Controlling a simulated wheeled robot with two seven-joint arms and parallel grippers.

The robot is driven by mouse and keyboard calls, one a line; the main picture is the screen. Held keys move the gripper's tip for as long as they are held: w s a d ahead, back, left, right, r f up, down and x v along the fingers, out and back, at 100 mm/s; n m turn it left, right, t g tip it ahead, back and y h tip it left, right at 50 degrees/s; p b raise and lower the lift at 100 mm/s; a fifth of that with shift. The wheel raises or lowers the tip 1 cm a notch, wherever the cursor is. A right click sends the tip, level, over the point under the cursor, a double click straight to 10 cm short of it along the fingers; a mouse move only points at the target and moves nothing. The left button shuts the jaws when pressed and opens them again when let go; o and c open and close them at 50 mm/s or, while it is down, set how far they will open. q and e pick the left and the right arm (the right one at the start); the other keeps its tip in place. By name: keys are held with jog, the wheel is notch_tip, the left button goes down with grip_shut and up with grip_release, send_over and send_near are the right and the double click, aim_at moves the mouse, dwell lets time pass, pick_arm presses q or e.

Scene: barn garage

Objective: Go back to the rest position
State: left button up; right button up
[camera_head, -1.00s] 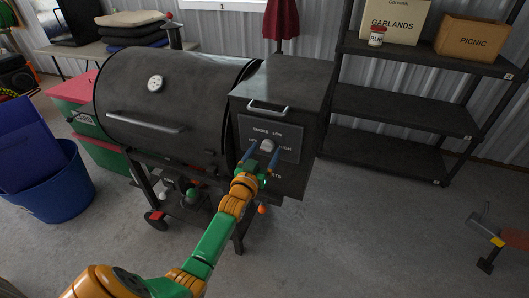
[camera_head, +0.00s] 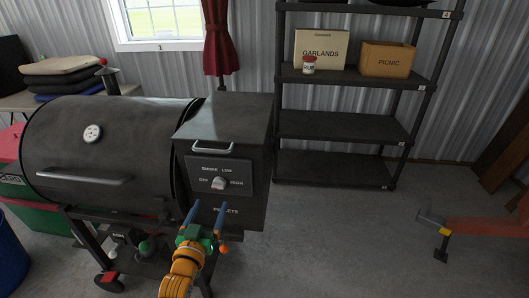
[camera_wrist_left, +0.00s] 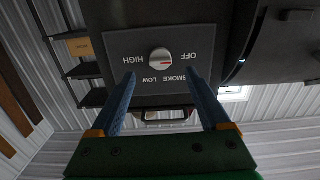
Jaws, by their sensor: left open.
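My left gripper (camera_head: 204,213) is open and empty in the head view, just in front of the lower face of the smoker's pellet box (camera_head: 240,122). The control knob (camera_head: 219,183) sits above the fingers, on a panel marked OFF, SMOKE, LOW and HIGH. In the left wrist view the picture is upside down; the two blue fingers (camera_wrist_left: 160,88) are apart, and the knob (camera_wrist_left: 160,58) shows beyond their tips, clear of them. My right gripper is in neither view now.
The black smoker barrel (camera_head: 108,150) stands at the left. A dark shelf (camera_head: 345,126) behind holds a GARLANDS box (camera_head: 321,48), a PICNIC box (camera_head: 388,60) and a red-and-white jar (camera_head: 309,66). The concrete floor between is clear.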

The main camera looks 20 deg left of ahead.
pick_arm(q)
jog(key=s+d+f+m+g+h, duration=0.1)
jog(key=s+d+f+g, duration=0.25)
jog(key=f, duration=0.55)
jog(key=s+d+f+m+g+h, duration=0.15)
jog(key=s+f, duration=0.25)
jog(key=f, duration=0.4)
jog(key=s+d+f+g+h, duration=0.1)
jog(key=s+d+f+g, duration=0.25)
jog(key=f, duration=0.55)
jog(key=s+d+f+m+g, duration=0.1)
jog(key=s+f+g, duration=0.3)
jog(key=s, duration=0.9)
jog(key=s+d+f+m+g, duration=0.2)
jog(key=s+f+g, duration=0.2)
jog(key=s+f, duration=0.4)
jog(key=s, duration=0.6)
jog(key=shift+d+f+p, duration=0.25)
jog(key=shift+d+p, duration=0.05)
jog(key=shift+d, duration=0.05)
jog(key=shift+h, duration=0.25)
